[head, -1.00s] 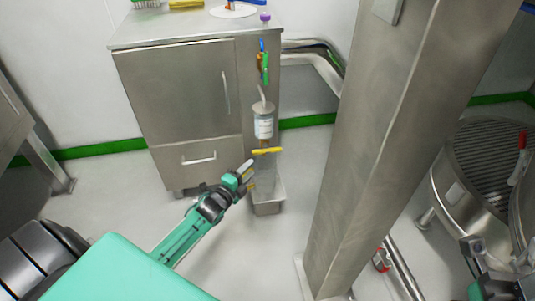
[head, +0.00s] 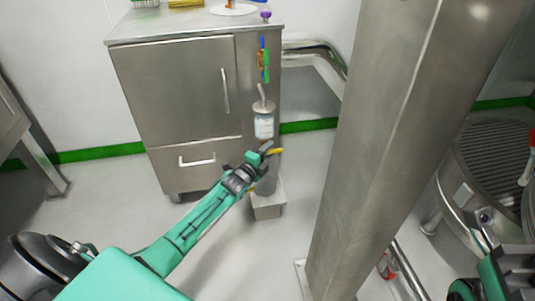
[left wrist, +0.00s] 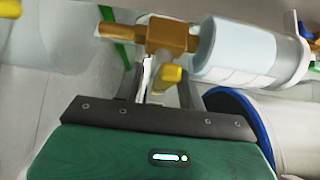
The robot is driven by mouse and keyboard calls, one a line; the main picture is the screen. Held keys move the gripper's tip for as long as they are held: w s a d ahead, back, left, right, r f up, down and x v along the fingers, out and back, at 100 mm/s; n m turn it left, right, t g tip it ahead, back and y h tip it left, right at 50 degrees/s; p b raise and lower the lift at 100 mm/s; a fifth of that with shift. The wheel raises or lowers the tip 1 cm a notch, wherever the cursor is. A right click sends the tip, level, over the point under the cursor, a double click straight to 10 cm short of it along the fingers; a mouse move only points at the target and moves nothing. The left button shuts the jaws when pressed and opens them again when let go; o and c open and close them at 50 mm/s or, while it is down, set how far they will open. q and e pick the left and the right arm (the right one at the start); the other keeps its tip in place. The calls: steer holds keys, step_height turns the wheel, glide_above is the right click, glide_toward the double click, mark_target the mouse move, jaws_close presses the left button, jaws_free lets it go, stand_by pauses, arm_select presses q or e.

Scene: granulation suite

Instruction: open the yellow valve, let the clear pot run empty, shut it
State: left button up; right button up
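The clear pot (head: 264,124), with a pale label, hangs on the side of the steel cabinet. The yellow valve handle (head: 276,151) is just below it, crosswise, its left part hidden by my left gripper (head: 265,151). In the left wrist view, the pot (left wrist: 250,52) joins a brass valve body (left wrist: 166,36), and the yellow handle's end (left wrist: 171,76) shows between my left fingers (left wrist: 166,88). These fingers look apart, with no clear grip on the handle. The pot's liquid level cannot be made out. My right gripper (head: 484,222) is at the right edge, its fingers unclear.
A steel bin (head: 268,212) stands on the floor below the valve, partly behind my left arm. A thick steel column (head: 375,130) stands to the right. Coloured tools (head: 263,60) hang above the pot. A round grated vessel (head: 490,155) is at far right.

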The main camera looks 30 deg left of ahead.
arm_select(q)
jaws_close()
